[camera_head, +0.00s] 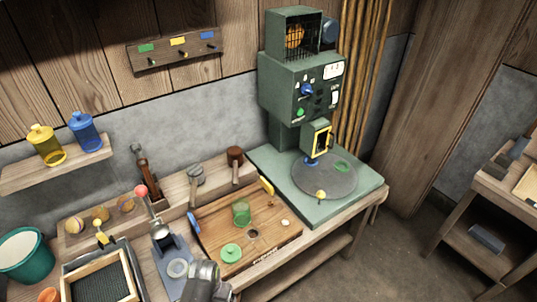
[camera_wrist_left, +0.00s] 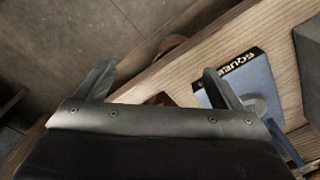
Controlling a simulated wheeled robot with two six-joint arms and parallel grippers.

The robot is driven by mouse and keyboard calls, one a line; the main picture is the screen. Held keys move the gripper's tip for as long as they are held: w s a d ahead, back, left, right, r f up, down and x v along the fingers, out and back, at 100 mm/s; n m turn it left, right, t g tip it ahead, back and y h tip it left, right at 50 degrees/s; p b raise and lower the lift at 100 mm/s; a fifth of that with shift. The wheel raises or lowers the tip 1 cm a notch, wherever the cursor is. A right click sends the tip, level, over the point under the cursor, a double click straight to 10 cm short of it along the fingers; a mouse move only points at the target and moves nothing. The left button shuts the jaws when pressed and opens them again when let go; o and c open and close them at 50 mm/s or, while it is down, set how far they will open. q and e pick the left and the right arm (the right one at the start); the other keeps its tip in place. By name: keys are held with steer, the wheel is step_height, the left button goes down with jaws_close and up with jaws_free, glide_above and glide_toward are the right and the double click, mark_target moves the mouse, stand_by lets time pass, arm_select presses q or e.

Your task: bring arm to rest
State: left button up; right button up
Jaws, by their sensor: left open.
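My left gripper (camera_wrist_left: 158,78) shows in the left wrist view with its two dark fingers spread apart and nothing between them. It is over the bench's front edge, with floor below on the left. A blue plate with upside-down lettering (camera_wrist_left: 240,75) lies beyond the right finger. In the head view a dark grey jointed part (camera_head: 207,283) stands at the bottom edge, in front of the bench; it looks like part of my arm, and I cannot make out fingers on it. My right gripper is not in view.
The wooden bench holds a lever press (camera_head: 172,262), a framed mesh tray (camera_head: 102,280), a wooden board (camera_head: 275,240) with a green cup (camera_head: 241,212) and green lid (camera_head: 231,253), and a green machine (camera_head: 300,90) with a round plate (camera_head: 325,178).

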arm_select(q)
steer(key=s+a+f+n+b, duration=0.1)
steer(key=s+a+f+b, duration=0.2)
steer(key=s+f, duration=0.55)
steer(key=s+a+f+b, duration=0.3)
steer(key=s+f, duration=0.3)
steer(key=f, duration=0.5)
steer(key=s+a+f+b, duration=0.1)
steer(key=s+a+f, duration=0.2)
steer(key=s, duration=0.4)
steer(key=s+a+f+n+b, duration=0.1)
steer(key=s+a+f+b, duration=0.1)
steer(key=s+f, duration=0.3)
steer(key=s+a+f+y+b, duration=0.1)
steer(key=s+a+f+b, duration=0.1)
steer(key=s, duration=0.6)
step_height(320, 180, down, 3)
steer(key=shift+s+a+r+t, duration=0.2)
steer(key=shift+s+a+t, duration=0.2)
steer(key=shift+a, duration=0.4)
